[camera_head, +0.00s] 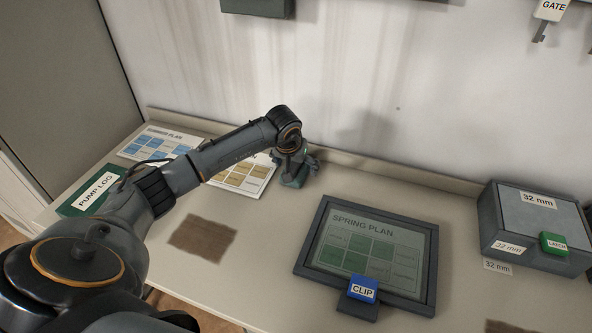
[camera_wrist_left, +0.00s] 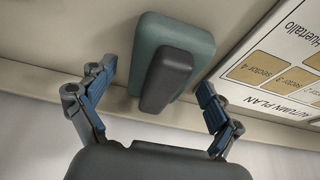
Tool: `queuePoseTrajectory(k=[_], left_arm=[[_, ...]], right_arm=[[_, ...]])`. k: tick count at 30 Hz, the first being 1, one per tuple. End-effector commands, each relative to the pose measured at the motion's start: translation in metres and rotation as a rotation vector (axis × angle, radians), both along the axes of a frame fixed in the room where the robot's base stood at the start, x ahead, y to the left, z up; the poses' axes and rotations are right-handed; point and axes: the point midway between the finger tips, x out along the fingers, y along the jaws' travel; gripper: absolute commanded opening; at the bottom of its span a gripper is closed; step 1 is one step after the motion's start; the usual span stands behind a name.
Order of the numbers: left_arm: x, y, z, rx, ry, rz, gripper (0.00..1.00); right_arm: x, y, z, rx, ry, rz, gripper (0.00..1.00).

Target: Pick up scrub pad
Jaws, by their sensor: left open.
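The scrub pad (camera_wrist_left: 200,42) is a green block with a dark grey grip on top. In the left wrist view it lies on the bench just beyond my left gripper (camera_wrist_left: 150,100), between the lines of the two fingers. In the head view the pad (camera_head: 294,181) shows low under the gripper at the back of the bench, partly covered by it. My left gripper (camera_head: 298,166) is open, with a finger to each side of the pad and nothing held. Whether the fingers touch it cannot be told. My right gripper is not in view.
The autumn plan sheet (camera_wrist_left: 285,75) lies beside the pad. A wall rises close behind the pad.

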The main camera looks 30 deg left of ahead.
Motion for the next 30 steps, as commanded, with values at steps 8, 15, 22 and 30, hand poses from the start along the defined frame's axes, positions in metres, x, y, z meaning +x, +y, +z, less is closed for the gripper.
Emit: queuePoseTrajectory(k=[8, 15, 22, 30], left_arm=[[-0.0001, 0.0000, -0.0010, 0.000, 0.000, 0.000, 0.91], [-0.0001, 0.0001, -0.0009, 0.000, 0.000, 0.000, 0.60], [-0.0001, 0.0002, -0.0010, 0.000, 0.000, 0.000, 0.32], [-0.0001, 0.0000, 0.0018, 0.000, 0.000, 0.001, 0.31]], right_arm=[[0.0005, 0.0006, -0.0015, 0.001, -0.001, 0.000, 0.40], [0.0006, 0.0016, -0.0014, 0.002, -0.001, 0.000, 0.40], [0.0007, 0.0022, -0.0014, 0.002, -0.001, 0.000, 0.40], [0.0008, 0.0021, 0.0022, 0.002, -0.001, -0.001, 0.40]])
